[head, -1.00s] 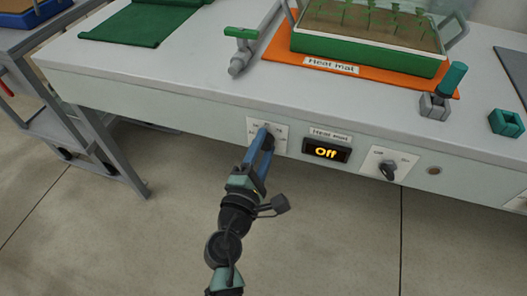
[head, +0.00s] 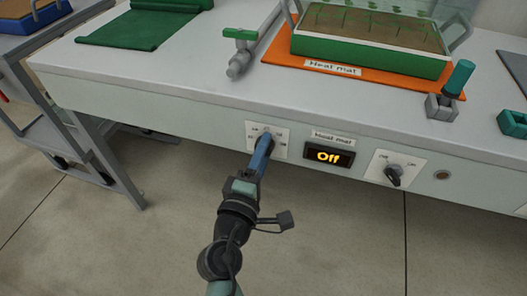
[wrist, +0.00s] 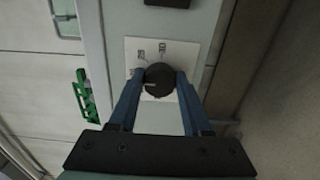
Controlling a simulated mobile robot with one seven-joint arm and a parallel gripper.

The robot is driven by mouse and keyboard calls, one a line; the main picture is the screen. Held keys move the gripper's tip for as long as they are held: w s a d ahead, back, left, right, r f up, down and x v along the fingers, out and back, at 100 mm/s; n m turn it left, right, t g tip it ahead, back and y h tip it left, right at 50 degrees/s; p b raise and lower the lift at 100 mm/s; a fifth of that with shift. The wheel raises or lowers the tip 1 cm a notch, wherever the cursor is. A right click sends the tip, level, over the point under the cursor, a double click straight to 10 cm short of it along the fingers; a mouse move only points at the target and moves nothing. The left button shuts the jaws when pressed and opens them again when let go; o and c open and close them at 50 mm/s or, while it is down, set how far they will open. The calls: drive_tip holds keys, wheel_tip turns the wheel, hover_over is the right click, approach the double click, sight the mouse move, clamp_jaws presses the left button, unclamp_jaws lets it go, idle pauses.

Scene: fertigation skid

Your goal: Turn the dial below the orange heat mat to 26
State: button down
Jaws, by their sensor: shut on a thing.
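The orange heat mat (head: 404,88) lies on the bench top under a green planter tray. Below it, on the bench's front face, is a white plate (head: 283,133) with a dial. In the head view the gripper mostly hides the dial. The display (head: 328,155) right of it reads "Off".
A switch knob (head: 394,174) on a white plate and a small round fitting (head: 442,175) are right of the display. A green-handled valve (head: 240,52) lies on the bench. A grey cart (head: 75,150) stands at the left.

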drive_tip(key=shift+c, duration=1.7)
unclamp_jaws()
drive_tip(key=shift+s, duration=0.1)
drive_tip(key=v, duration=1.2)
drive_tip(key=shift+s+p, duration=0.3)
drive_tip(key=shift+s, duration=0.1)
drive_tip(key=shift+a, duration=0.15)
